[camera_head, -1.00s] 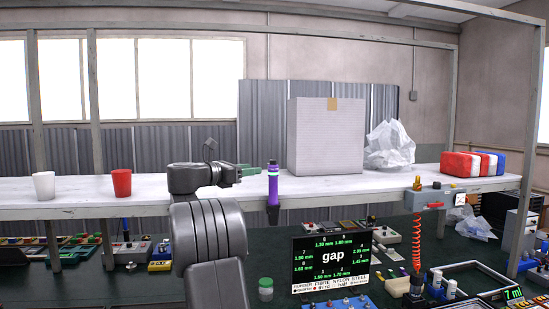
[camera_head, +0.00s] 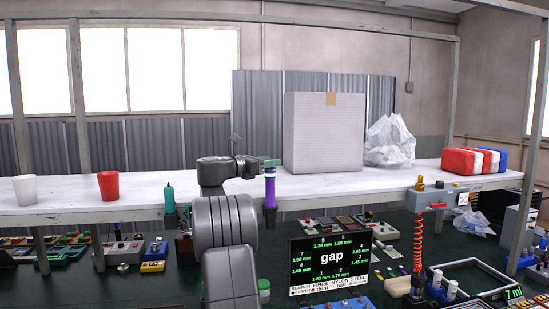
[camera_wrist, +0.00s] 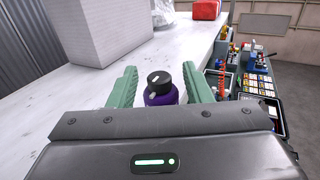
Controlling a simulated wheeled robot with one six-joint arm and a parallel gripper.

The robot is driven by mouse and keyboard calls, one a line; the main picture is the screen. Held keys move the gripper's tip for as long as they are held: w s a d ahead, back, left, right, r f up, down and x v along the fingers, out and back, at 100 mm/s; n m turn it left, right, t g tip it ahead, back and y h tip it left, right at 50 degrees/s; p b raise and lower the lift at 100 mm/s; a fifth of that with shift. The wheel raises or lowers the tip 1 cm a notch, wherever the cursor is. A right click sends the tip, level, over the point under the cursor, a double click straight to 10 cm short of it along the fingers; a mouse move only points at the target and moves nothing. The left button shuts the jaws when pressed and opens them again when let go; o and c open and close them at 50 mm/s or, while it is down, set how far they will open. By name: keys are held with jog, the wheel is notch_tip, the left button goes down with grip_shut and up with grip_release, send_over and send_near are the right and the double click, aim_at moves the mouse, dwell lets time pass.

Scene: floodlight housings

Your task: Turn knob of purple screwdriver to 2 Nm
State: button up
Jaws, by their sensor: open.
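The purple screwdriver (camera_head: 270,190) stands upright in a dark holder at the front edge of the white shelf. In the wrist view its black knob (camera_wrist: 160,82) shows on top of the purple body (camera_wrist: 160,97), with a pale mark on it. My gripper (camera_head: 268,162) is at the height of the screwdriver's upper end. In the wrist view my gripper (camera_wrist: 159,70) is open, with one green finger left and one right of the knob. A gap shows on both sides. I cannot read any torque setting.
A teal screwdriver (camera_head: 169,199) hangs at the shelf edge to the left. A red cup (camera_head: 109,186), a white cup (camera_head: 25,190), a big box (camera_head: 323,133) and a plastic bag (camera_head: 389,142) stand on the shelf (camera_head: 70,193).

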jog(key=shift+x, duration=1.5)
jog(key=shift+c, duration=0.3)
grip_shut()
jog(key=shift+w+n+t+y, duration=0.1)
jog(key=shift+n+t+y, duration=0.2)
jog(key=shift+t, duration=0.1)
